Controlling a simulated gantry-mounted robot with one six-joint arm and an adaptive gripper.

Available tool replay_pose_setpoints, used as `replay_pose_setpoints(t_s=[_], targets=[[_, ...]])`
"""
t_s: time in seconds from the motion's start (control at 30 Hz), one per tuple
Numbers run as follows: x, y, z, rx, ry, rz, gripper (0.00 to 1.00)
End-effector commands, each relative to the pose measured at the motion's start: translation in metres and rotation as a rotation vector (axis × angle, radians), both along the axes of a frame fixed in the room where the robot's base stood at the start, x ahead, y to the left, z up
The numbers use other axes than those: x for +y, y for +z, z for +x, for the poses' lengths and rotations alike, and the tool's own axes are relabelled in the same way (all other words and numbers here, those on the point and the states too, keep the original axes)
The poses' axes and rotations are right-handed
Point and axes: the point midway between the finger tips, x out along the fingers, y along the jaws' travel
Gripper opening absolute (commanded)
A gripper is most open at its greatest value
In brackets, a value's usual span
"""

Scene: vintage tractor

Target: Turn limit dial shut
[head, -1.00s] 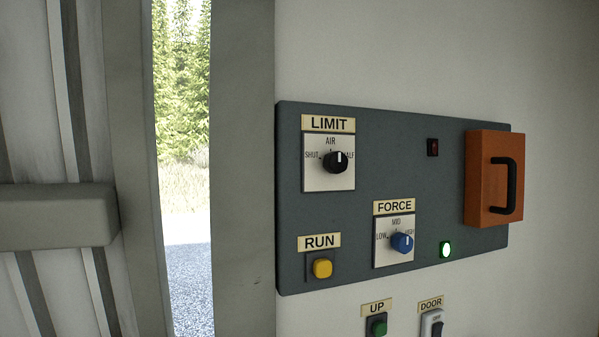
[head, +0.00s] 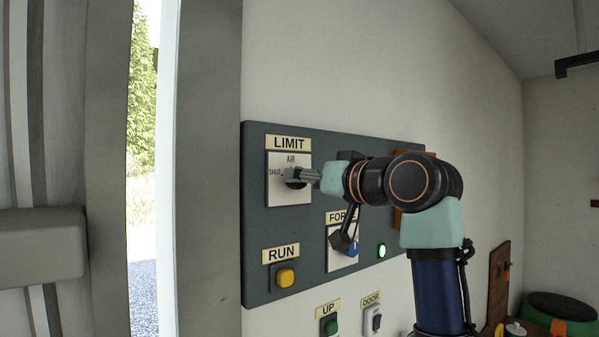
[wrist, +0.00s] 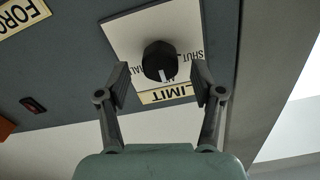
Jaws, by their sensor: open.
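The limit dial, a black round knob on a white plate (head: 278,195), sits under the LIMIT label (head: 289,143). In the wrist view the knob (wrist: 158,58) shows a white mark pointing toward the LIMIT label, at AIR; SHUT reads to its right there, upside down. My gripper (wrist: 160,82) is open, one finger on each side of the knob, with visible gaps between. In the head view my gripper (head: 301,176) is at the dial from the right and hides much of the knob and the HALF marking.
A yellow RUN button (head: 286,278) and a lit green lamp (head: 381,250) are on the same panel (head: 256,225). An orange box is mostly hidden behind my arm. Below are a green UP button (head: 330,327) and DOOR switch (head: 374,319).

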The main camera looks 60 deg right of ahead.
Motion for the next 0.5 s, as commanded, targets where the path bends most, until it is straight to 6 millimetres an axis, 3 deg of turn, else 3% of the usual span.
replay_pose_setpoints(t_s=[0.17, 0.43, 0.5], targets=[[-0.009, 0.002, 0.019, 0.001, 0.000, 0.000, 0.67], [-0.011, 0.000, 0.021, 0.000, -0.001, -0.001, 0.67], [-0.011, 0.000, 0.021, 0.000, -0.001, -0.001, 0.57]])
